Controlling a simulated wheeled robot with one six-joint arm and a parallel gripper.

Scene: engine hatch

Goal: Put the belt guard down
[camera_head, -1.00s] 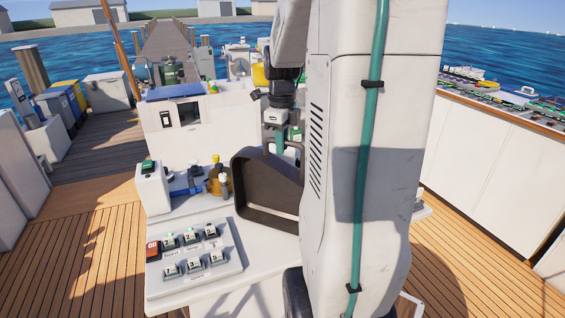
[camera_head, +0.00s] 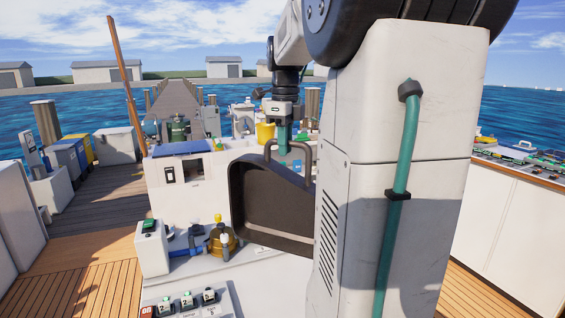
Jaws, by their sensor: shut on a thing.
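The belt guard (camera_head: 268,205) is a dark brown-black, shallow pan-like cover with a loop handle on top. It hangs upright from my gripper (camera_head: 284,146), which is shut on the handle with its green fingers. The guard is in the middle of the head view, over the white deck unit. Whether its lower edge touches the white top or hangs just above it, I cannot tell. My arm's white link hides the guard's right end and what lies behind it.
A brass pump (camera_head: 221,241) with yellow and white knobs and a blue pipe stands left of the guard. A white box with a green button (camera_head: 151,246) is further left. A numbered switch panel (camera_head: 184,304) is in front. A white cabinet (camera_head: 187,188) stands behind.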

